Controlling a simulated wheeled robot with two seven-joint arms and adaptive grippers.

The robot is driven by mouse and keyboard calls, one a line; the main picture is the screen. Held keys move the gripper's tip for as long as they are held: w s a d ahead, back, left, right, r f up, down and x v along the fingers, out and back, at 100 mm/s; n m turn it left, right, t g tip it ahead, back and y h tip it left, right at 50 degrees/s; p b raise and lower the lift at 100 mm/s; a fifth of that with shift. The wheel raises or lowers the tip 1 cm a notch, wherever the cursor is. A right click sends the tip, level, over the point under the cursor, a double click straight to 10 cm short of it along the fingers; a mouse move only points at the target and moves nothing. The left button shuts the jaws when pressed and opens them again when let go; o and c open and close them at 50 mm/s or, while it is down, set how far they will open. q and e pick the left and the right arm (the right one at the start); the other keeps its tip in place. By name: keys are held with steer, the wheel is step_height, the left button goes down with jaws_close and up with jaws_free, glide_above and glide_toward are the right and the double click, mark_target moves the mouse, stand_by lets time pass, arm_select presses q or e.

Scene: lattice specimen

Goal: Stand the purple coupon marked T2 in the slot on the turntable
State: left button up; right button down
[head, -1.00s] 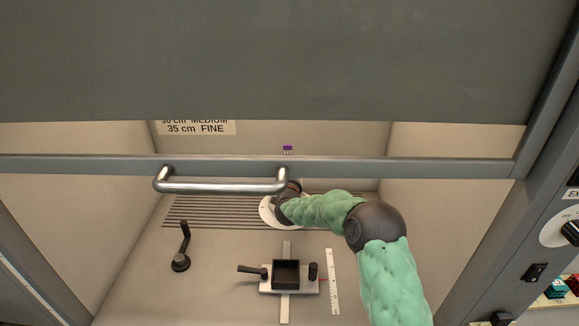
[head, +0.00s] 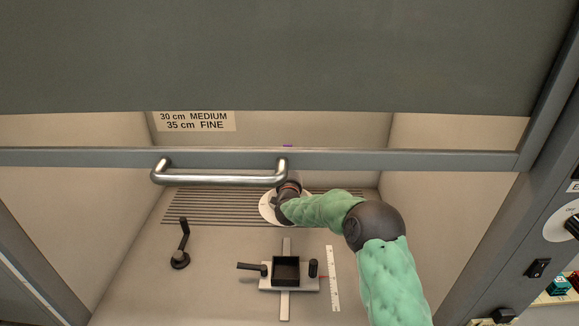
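A thin sliver of the purple coupon (head: 288,146) shows just above the sash's lower bar. The rest of it is hidden behind the bar, and its T2 mark cannot be read. The white round turntable (head: 266,207) lies at the back of the chamber floor, partly covered by my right arm's wrist. Its slot is not visible. My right arm reaches in from the lower right, and its wrist rises over the turntable behind the sash handle. The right gripper is hidden behind the bar, so what holds the coupon cannot be seen. My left gripper is out of view.
The glass sash with a metal handle (head: 222,176) crosses in front. On the floor are a black crank (head: 182,245), a stage with a black square tray (head: 285,270), and a white ruler (head: 333,278). A slatted grille (head: 215,207) lies behind.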

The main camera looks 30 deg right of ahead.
steer(key=shift+f+b, duration=0.8)
steer(key=shift+f, duration=0.35)
stand_by(1.0)
steer(key=shift+c, duration=2.1)
jaws_free()
steer(key=shift+s+a, duration=0.1)
steer(key=shift+v, duration=2.4)
steer(key=v, duration=1.2)
